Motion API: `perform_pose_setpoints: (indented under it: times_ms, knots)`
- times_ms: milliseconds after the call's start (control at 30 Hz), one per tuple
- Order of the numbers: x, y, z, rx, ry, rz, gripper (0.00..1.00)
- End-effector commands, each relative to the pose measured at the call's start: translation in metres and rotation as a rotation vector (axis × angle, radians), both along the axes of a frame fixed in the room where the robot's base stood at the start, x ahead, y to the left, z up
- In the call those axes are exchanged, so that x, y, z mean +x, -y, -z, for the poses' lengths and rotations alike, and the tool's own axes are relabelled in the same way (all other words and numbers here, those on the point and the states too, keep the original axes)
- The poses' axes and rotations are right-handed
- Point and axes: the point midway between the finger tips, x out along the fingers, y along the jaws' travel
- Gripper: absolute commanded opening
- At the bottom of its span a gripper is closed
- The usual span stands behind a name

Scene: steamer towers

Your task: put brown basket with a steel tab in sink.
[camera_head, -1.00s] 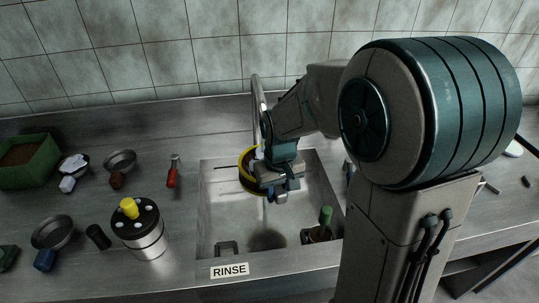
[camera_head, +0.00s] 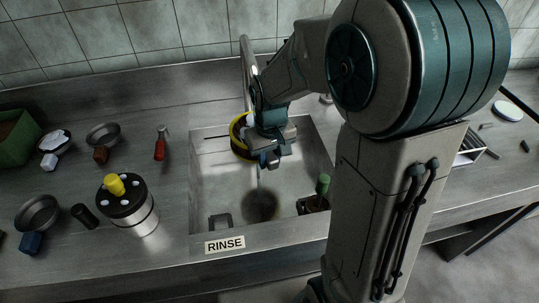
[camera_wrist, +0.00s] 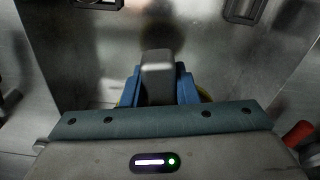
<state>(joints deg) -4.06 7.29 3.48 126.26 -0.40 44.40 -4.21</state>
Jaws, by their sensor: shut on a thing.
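My gripper (camera_head: 270,158) is over the back part of the steel sink (camera_head: 198,190), beside the tall tap. It is shut on a round thing with a yellow rim (camera_head: 237,136), mostly hidden behind the gripper. Bits of yellow edge (camera_wrist: 204,95) also show beside the blue fingers in the wrist view. A dark round patch (camera_head: 261,206), a drain or a shadow, is on the sink floor below. The held thing appears raised above the sink floor.
The tap (camera_head: 246,70) stands behind. Left on the counter are a dark-lidded canister (camera_head: 127,205), a red-handled tool (camera_head: 160,145), pans and a green box (camera_head: 17,138).

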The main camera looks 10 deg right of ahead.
Motion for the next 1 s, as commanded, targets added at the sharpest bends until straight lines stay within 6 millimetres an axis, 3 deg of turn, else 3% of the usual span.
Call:
perform_pose_setpoints:
  times_ms: [33,1000]
  knots:
    - [0.000,0.000,0.012,0.000,0.000,0.000,0.00]
    - [0.000,0.000,0.127,0.000,0.000,0.000,0.00]
